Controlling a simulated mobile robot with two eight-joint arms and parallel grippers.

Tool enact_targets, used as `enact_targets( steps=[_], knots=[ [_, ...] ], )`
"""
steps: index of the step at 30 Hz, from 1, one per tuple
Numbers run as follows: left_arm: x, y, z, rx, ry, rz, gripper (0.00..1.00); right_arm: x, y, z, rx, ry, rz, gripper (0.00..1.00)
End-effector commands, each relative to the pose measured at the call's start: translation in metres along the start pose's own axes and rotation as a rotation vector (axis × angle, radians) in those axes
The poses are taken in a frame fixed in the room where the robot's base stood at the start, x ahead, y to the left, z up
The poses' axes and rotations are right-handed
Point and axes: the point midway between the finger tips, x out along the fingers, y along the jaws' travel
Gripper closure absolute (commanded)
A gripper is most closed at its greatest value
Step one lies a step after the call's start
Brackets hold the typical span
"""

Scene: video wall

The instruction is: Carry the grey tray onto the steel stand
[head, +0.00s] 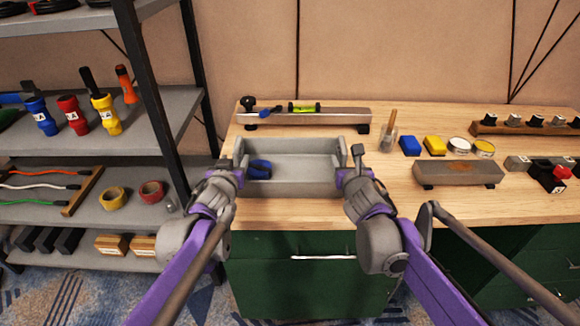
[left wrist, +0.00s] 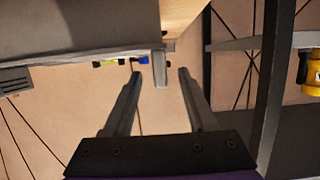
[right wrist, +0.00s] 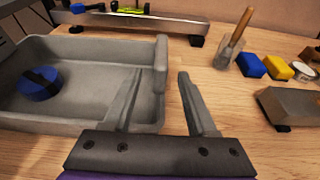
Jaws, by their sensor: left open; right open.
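The grey tray (head: 290,188) sits on the wooden bench top near its front edge, with a blue ring (head: 259,168) inside at its left. My left gripper (head: 236,170) is open at the tray's left end; in the left wrist view its fingers (left wrist: 160,75) are apart, with a grey tray part near their tips. My right gripper (head: 357,160) is open at the right end; in the right wrist view its fingers (right wrist: 158,85) lie either side of the tray's end wall. A long steel bar on dark feet, apparently the steel stand (head: 335,117), lies behind the tray.
A spirit level (head: 304,107) and dark clamp (head: 248,104) are on or by the steel bar. A brush cup (head: 388,137), blue block (head: 410,146), yellow block (head: 434,145), tins and a grey block (head: 458,173) stand right. A shelf (head: 140,130) rises at left.

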Motion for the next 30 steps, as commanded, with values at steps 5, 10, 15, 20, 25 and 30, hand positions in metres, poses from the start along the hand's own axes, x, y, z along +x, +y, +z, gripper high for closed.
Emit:
enact_targets(
  steps=[5, 10, 15, 20, 25, 30],
  knots=[
    [0.033, 0.000, 0.000, -0.001, 0.000, 0.000, 0.43, 0.033, 0.000, 0.000, 0.001, 0.000, 0.000, 0.43],
    [0.054, 0.000, 0.000, -0.001, 0.000, 0.000, 0.43, 0.054, 0.000, 0.000, 0.001, 0.000, 0.000, 0.43],
    [0.063, 0.000, 0.000, 0.001, 0.000, 0.000, 0.43, 0.063, -0.001, 0.000, 0.001, 0.000, 0.000, 0.43],
    [0.064, 0.000, 0.000, 0.001, 0.000, 0.000, 0.43, 0.064, -0.001, 0.000, 0.001, 0.000, -0.001, 0.43],
    [0.064, 0.000, 0.000, 0.001, 0.000, 0.000, 0.50, 0.064, -0.001, 0.000, 0.001, 0.000, 0.000, 0.50],
    [0.064, 0.000, 0.000, 0.000, 0.000, 0.000, 0.80, 0.064, 0.000, 0.000, 0.001, 0.000, 0.000, 0.80]
  ],
)
